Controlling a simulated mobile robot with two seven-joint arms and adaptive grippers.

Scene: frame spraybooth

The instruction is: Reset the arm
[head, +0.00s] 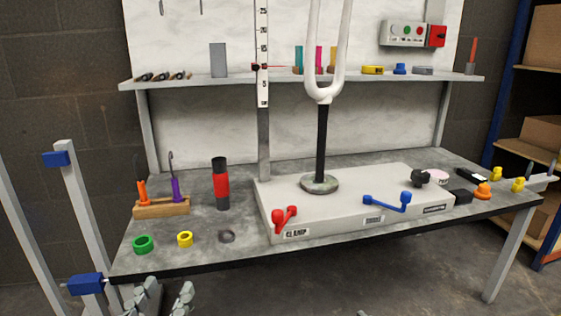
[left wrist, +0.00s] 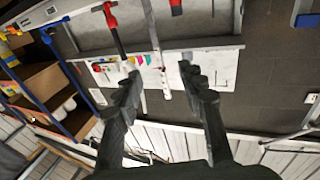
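My left gripper (head: 167,298) shows at the bottom left of the head view, in front of and below the table's front edge. Its two fingers are apart with nothing between them. The left wrist view also shows its fingers (left wrist: 159,72) spread and empty, with wall and hanging tools in the background.
The table (head: 330,245) bears a pale clamp base (head: 340,215) with red (head: 284,217) and blue (head: 388,202) handles. A white fork (head: 323,90) stands on it. Rings, a red-black cylinder (head: 220,185) and a wooden rack (head: 161,207) stand left. A shelf (head: 300,80) runs behind.

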